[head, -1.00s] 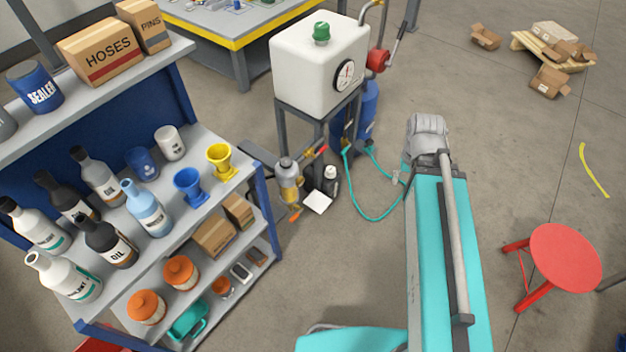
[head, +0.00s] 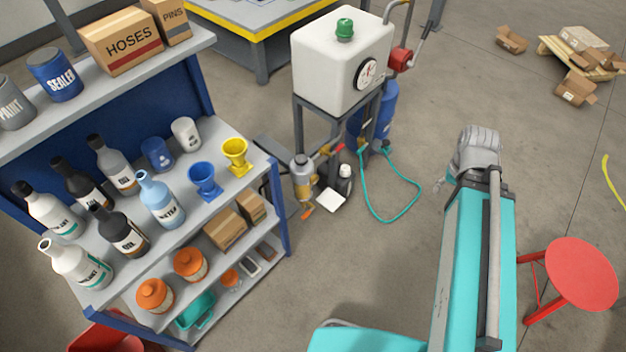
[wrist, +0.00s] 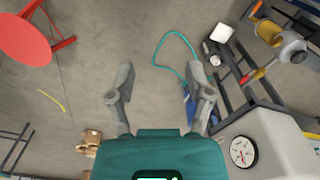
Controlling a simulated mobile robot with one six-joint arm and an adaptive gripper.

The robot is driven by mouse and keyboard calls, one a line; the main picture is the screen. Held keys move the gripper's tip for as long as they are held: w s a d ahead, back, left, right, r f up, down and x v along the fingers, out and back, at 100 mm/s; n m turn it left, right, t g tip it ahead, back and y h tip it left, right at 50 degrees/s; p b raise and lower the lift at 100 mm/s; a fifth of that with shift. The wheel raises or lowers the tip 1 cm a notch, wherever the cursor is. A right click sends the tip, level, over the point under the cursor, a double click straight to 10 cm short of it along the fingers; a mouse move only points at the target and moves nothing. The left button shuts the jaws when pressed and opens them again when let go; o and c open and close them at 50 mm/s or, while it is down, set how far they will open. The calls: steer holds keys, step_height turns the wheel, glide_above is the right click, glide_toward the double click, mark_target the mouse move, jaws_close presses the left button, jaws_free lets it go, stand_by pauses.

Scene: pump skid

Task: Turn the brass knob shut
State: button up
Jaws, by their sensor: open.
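A white tank (head: 340,65) with a green cap and a round gauge stands on a dark frame. Below it is a grey-topped unit (head: 303,170) with a brass-coloured body and an orange tip; it shows at the upper right of the wrist view (wrist: 292,48). Small brass-coloured parts (wrist: 252,75) sit along the frame there. I cannot tell which part is the brass knob, nor how far it is turned. My gripper (wrist: 160,75) is open and empty over bare floor, apart from the skid. In the head view its fingers are mostly hidden by my arm.
A teal hose (head: 407,210) loops on the floor between the skid and my arm. A shelf rack (head: 180,235) with bottles and funnels stands left. A red stool (head: 570,272) is at right. Cartons (head: 576,88) lie at back right.

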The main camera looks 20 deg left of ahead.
steer(key=shift+o, duration=1.1)
steer(key=shift+a+f, duration=0.1)
steer(key=shift+f, duration=0.1)
steer(key=shift+o, duration=0.3)
steer(key=shift+w+a+f+b, duration=0.15)
steer(key=shift+f+b, duration=0.15)
steer(key=shift+b, duration=0.15)
steer(key=n+t+y+b, duration=0.6)
steer(key=n+y+b, duration=0.75)
steer(key=b, duration=2.85)
glide_toward(317, 180)
steer(key=shift+s+d+r+n+h, duration=0.6)
steer(key=shift+s+d+r, duration=0.2)
steer(key=shift+d+r, duration=0.15)
steer(key=shift+b+x, duration=2.8)
steer(key=shift+x, duration=4.05)
